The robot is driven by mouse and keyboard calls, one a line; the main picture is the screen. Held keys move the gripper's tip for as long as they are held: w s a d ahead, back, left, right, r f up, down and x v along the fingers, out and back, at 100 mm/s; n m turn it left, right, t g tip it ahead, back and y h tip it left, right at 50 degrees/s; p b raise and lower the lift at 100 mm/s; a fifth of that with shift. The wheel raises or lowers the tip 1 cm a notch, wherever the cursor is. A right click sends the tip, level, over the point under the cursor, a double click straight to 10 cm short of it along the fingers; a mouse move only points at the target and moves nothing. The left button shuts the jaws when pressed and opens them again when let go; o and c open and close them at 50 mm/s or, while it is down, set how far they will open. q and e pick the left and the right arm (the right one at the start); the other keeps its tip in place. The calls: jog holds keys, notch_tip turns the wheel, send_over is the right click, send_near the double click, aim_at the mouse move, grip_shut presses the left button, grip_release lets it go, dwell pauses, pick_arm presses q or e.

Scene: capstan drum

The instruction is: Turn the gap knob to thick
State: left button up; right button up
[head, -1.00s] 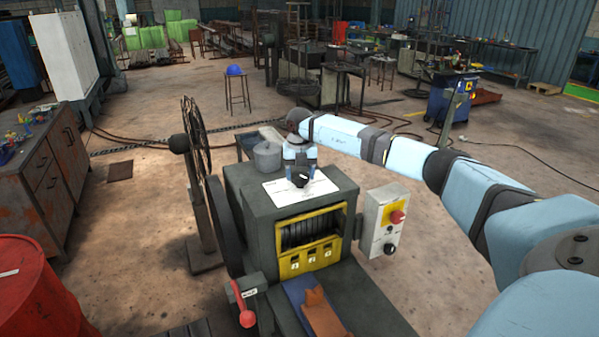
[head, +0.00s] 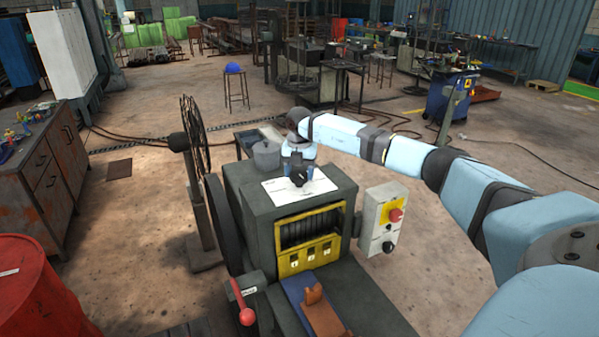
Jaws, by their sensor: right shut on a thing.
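The black gap knob (head: 299,180) sits on a white label plate (head: 283,191) on top of the dark grey machine (head: 258,222). My right gripper (head: 299,174) points down from the end of my right arm and is shut on the knob. The gripper partly hides the knob, and the writing on the plate is too small to read. My left gripper is not in the picture.
A control box (head: 383,222) with a red button is on the machine's right side. A lever with a red ball (head: 246,316) stands at its front left. A spoked wheel (head: 194,140) stands left. A red drum (head: 35,290) is at lower left.

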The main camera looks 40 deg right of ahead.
aim_at(300, 173)
jog(key=shift+r, duration=0.1)
jog(key=o, duration=0.9)
jog(key=shift+o, duration=0.2)
notch_tip(300, 173, up, 14)
jog(key=b, duration=0.3)
jog(key=shift+f, duration=0.2)
